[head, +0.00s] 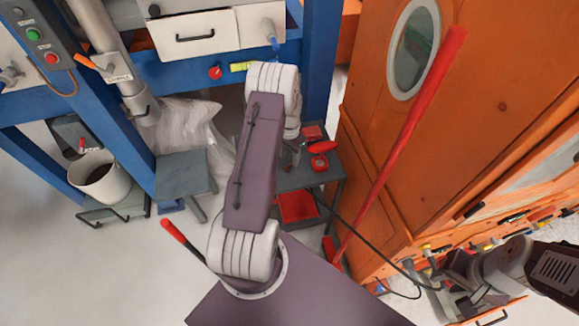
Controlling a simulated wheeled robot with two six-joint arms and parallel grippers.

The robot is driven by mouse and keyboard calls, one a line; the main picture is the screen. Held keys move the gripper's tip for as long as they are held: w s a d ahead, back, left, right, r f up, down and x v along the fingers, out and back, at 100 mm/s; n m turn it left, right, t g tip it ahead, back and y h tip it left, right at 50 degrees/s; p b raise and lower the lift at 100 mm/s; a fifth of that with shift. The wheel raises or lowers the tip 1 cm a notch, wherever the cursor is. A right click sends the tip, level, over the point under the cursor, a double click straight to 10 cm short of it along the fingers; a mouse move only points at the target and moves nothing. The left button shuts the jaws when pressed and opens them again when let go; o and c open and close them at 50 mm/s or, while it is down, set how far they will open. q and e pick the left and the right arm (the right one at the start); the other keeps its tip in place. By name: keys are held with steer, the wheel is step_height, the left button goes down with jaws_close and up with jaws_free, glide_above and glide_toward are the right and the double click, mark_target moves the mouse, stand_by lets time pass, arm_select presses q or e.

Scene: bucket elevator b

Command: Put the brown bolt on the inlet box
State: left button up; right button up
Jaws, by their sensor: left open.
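I cannot make out a brown bolt in the head view. I cannot tell for sure which part is the inlet box. My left gripper (290,154) is mostly hidden behind its own arm, above a small dark cart (327,177) that holds red items; it is open, and I see nothing held in it. My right gripper (462,278) is at the lower right, in front of the lower part of the orange housing (450,150). Its fingers are small and dark, and I cannot tell whether they are apart or what is between them.
A long red bar (405,135) slants before the orange housing. A white bucket (103,184) and a grey stool (182,173) stand left.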

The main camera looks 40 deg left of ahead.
mark_target(289, 165)
arm_select(q)
steer(key=f, duration=0.6)
steer(key=shift+w+a, duration=0.35)
steer(key=shift+a, duration=0.05)
steer(key=shift+r, duration=0.15)
jaws_close()
